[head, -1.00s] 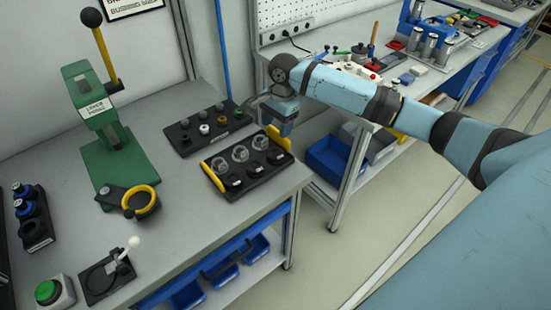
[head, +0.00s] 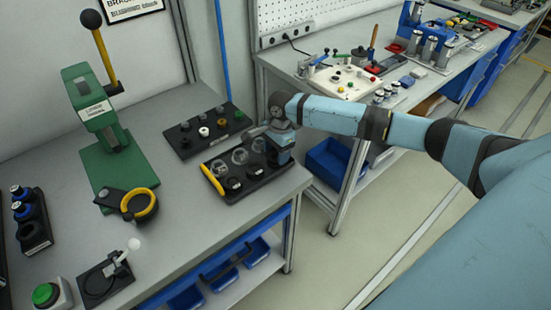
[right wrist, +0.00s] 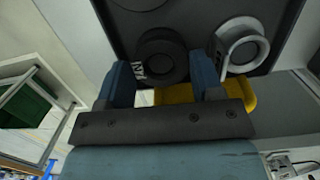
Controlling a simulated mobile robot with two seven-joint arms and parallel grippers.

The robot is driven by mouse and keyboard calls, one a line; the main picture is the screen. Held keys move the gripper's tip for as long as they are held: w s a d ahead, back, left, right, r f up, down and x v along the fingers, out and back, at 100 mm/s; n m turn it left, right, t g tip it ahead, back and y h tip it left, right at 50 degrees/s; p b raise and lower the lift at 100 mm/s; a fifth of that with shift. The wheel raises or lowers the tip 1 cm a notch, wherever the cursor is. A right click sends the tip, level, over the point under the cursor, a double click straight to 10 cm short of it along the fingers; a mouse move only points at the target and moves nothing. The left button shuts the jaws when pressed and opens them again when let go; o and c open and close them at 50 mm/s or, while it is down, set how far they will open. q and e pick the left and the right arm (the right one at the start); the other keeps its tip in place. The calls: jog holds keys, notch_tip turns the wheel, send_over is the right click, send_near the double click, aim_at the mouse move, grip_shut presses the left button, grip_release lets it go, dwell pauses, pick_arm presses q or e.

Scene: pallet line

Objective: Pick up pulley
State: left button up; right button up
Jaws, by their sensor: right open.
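A black tray (head: 222,196) with yellow end handles holds clear or silvery rings (head: 240,156) in one row and black round parts (head: 232,183) in the other. The black round parts look like pulleys. My right gripper (head: 277,153) is low at the tray's right end and hides that end. In the right wrist view it is open (right wrist: 160,70), its blue fingers on either side of a black pulley (right wrist: 162,55) with a white marking. I cannot tell whether they touch it. A silvery ring (right wrist: 242,47) lies just right of the right finger. My left gripper is not in view.
A second black tray (head: 190,147) with small parts lies behind. A green lever press (head: 105,140) stands to the left, with a yellow-ringed fixture (head: 140,204) before it. A yellow handle (right wrist: 178,95) runs behind my fingers. The bench's front right is clear.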

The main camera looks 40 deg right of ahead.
aim_at(275, 156)
jog(key=shift+f, duration=0.95)
jog(key=c, duration=0.6)
jog(key=shift+r, duration=0.1)
notch_tip(275, 156, up, 20)
jog(key=s+a+r+n+p, duration=0.1)
jog(key=s+a+n+p, duration=0.2)
jog(key=a+n, duration=0.1)
jog(key=s+a+r+n+h+p, duration=0.1)
jog(key=s+a+n+p, duration=0.2)
jog(key=n, duration=0.4)
jog(key=s+a+r+n+g+p, duration=0.1)
jog(key=s+a+n+p, duration=0.3)
jog(key=s+a+n, duration=0.1)
jog(key=shift+a+r+n, duration=0.15)
jog(key=shift+a+n, duration=0.2)
jog(key=shift+n, duration=0.15)
